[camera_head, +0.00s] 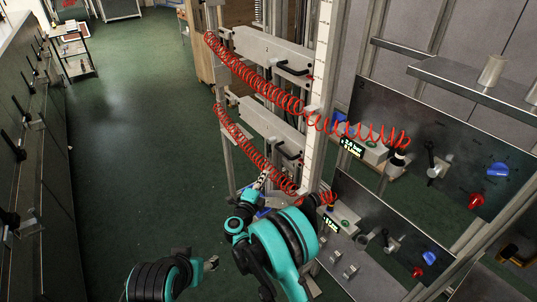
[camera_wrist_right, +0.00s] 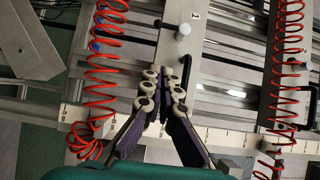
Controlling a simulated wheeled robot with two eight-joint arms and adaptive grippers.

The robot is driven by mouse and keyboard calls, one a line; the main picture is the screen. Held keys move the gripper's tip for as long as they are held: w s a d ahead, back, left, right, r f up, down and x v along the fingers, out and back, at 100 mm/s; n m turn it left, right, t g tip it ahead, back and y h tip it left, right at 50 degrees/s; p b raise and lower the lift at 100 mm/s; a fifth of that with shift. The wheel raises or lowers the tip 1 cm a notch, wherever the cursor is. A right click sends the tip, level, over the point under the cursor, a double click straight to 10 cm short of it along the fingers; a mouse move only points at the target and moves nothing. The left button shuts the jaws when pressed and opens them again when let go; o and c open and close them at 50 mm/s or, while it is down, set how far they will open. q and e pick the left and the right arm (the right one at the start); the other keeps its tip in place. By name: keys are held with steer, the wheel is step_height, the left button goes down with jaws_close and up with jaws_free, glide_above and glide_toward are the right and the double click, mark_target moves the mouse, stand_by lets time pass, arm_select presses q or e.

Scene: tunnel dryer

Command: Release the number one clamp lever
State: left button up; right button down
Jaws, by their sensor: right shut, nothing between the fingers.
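In the right wrist view, a pale plate marked "1" (camera_wrist_right: 190,48) carries a short dark bar ending in a round grey knob (camera_wrist_right: 183,30). A thin black handle (camera_wrist_right: 187,70) shows on this plate, just beside my fingertips; I cannot tell whether they touch it. My right gripper (camera_wrist_right: 167,72) is shut and empty, reaching over the lower part of the plate. It also shows in the head view (camera_head: 262,180), near the lower pale clamp block (camera_head: 262,122) and its black handle (camera_head: 288,152). My left gripper (camera_head: 211,263) is low in the head view, clear of the frame; its jaw opening is unclear.
Red coiled hoses (camera_head: 255,85) hang across the blocks; in the wrist view one hangs each side of plate 1. A second plate with a black handle (camera_wrist_right: 290,90) stands right. Control panels with knobs (camera_head: 400,130) stand right. Green floor (camera_head: 140,120) at left is open.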

steer(key=shift+w, duration=0.15)
arm_select(q)
step_height(320, 180, down, 4)
steer(key=b, duration=0.4)
arm_select(e)
steer(key=w+a+x, duration=0.1)
steer(key=a+x, duration=0.1)
steer(key=x, duration=1)
steer(key=shift+w+a, duration=0.15)
steer(key=shift+w, duration=0.1)
